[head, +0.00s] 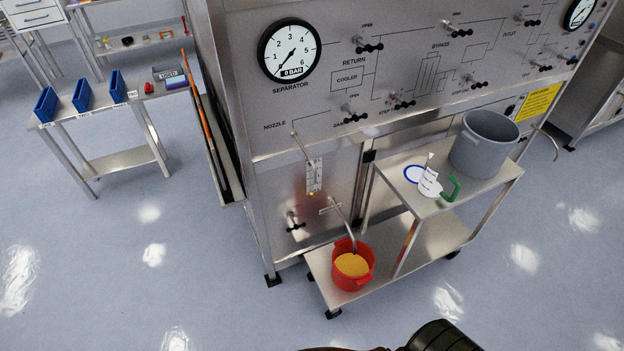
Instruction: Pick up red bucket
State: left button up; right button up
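The red bucket (352,284) stands upright on the low front shelf (322,270) of a steel cart. It holds something yellow up to near its rim. A bent metal spout (343,220) comes down from the panel and ends at or just above the bucket's back rim; I cannot tell whether it touches. No handle on the bucket can be made out clearly. Neither of my grippers shows in the head view. Only a dark rounded part, probably mine, shows at the bottom edge, well apart from the bucket.
The steel panel (340,90) rises behind. A side table (118,160) stands left. Floor in front is clear.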

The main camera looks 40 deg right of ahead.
aim_at(350, 272)
jog(key=z, duration=2.2)
